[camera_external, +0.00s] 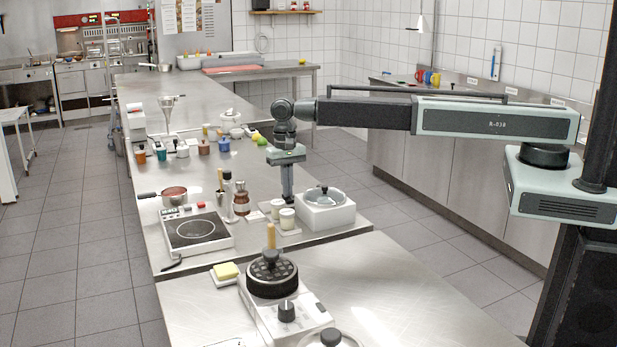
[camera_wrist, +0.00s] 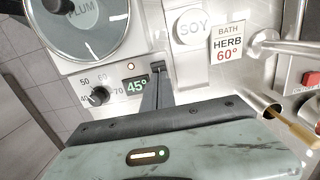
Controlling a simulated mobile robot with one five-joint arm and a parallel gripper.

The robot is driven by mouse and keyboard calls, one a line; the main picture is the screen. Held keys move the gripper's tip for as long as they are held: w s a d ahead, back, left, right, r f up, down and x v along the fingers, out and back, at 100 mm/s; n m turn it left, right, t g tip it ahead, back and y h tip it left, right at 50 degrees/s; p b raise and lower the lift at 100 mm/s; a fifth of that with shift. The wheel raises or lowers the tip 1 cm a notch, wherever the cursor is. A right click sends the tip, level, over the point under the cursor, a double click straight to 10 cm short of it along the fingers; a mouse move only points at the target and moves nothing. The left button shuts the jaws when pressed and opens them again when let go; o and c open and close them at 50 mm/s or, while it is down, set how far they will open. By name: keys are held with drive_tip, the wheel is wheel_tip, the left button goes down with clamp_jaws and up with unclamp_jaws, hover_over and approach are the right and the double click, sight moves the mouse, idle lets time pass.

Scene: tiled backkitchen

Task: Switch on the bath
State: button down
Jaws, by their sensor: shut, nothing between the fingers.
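The bath (camera_external: 345,217) is a white box with a round lidded pot, at the right edge of the steel bench. In the wrist view its lid reads PLUM (camera_wrist: 85,20). Its front panel has a dial (camera_wrist: 98,96) marked 40 to 70, a lit green display (camera_wrist: 137,86) reading 45° and a small lamp (camera_wrist: 130,66). A small black part, perhaps a switch (camera_wrist: 158,66), sits right of the display. My gripper (camera_wrist: 157,78) is shut and empty, its fingertips at or just before that part; contact is unclear. It points down beside the bath in the external view (camera_external: 288,198).
A card (camera_wrist: 229,43) reads BATH HERB 60°. A jar lid marked SOY (camera_wrist: 192,27) is close to my fingers. A hotplate (camera_external: 195,231) stands left on the bench, and another appliance (camera_external: 275,300) with a black top stands in front.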

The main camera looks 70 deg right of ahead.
sight(290, 199)
wheel_tip(290, 199, up, 14)
drive_tip(key=s+a+p, duration=0.1)
drive_tip(key=p, duration=1.2)
drive_tip(key=shift+s+a+p, duration=0.2)
drive_tip(key=shift+p, duration=0.2)
drive_tip(key=shift+f, duration=0.15)
